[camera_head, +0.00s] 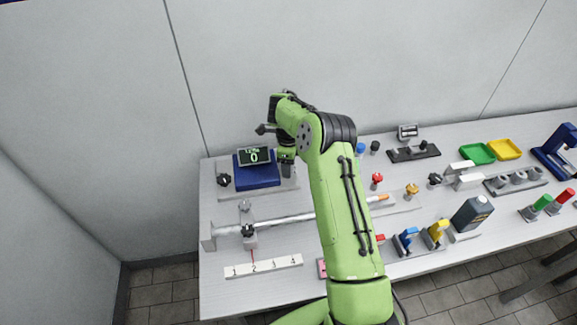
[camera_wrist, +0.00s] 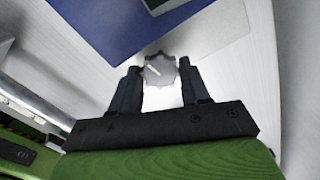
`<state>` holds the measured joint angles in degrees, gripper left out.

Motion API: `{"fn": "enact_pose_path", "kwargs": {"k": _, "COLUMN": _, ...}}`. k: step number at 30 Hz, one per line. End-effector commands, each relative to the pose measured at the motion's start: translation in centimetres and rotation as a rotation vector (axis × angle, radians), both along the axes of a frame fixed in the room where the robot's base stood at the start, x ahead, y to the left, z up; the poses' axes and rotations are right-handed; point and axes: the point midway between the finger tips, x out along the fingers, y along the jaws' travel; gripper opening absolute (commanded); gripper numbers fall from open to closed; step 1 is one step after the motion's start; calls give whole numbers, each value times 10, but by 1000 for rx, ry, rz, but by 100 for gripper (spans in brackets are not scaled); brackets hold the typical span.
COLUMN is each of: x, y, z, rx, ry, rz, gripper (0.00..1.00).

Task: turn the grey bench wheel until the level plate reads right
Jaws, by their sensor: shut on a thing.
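The grey bench wheel (camera_wrist: 160,70) has a notched rim and a pale line mark on its face. In the wrist view it sits between the two fingers of my gripper (camera_wrist: 161,86), which is shut on it. In the head view my gripper (camera_head: 286,168) points down at the right side of the blue level plate (camera_head: 258,178), and the wheel is hidden there. A dark display (camera_head: 254,156) at the plate shows a green 0; the small text above it is hard to read. The blue plate also shows in the wrist view (camera_wrist: 105,22), beyond the wheel.
A black knob (camera_head: 223,180) stands left of the plate. A grey rail (camera_head: 280,220) and a numbered white scale (camera_head: 263,267) lie in front. Coloured knobs, a green tray (camera_head: 478,154), a yellow tray (camera_head: 504,149) and a dark bottle (camera_head: 472,214) crowd the right side.

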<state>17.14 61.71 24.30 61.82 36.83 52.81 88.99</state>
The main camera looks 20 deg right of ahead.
Motion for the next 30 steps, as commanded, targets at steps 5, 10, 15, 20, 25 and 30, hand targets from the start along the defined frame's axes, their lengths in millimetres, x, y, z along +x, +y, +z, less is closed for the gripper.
{"fn": "enact_pose_path", "kwargs": {"k": 5, "x": 0, "y": 0, "z": 1, "rx": -1, "ry": -1, "rz": -8, "gripper": 15}}
{"fn": "enact_pose_path", "kwargs": {"k": 10, "x": 0, "y": 0, "z": 1, "rx": -1, "ry": -1, "rz": -7, "gripper": 15}}
{"fn": "enact_pose_path", "kwargs": {"k": 15, "x": 0, "y": 0, "z": 1, "rx": -1, "ry": -1, "rz": -7, "gripper": 57}}
{"fn": "enact_pose_path", "kwargs": {"k": 20, "x": 0, "y": 0, "z": 1, "rx": -1, "ry": -1, "rz": -6, "gripper": 57}}
{"fn": "enact_pose_path", "kwargs": {"k": 25, "x": 1, "y": 0, "z": 7, "rx": -2, "ry": -2, "rz": -6, "gripper": 57}}
{"fn": "enact_pose_path", "kwargs": {"k": 30, "x": 1, "y": 0, "z": 48, "rx": -2, "ry": -7, "rz": -6, "gripper": 57}}
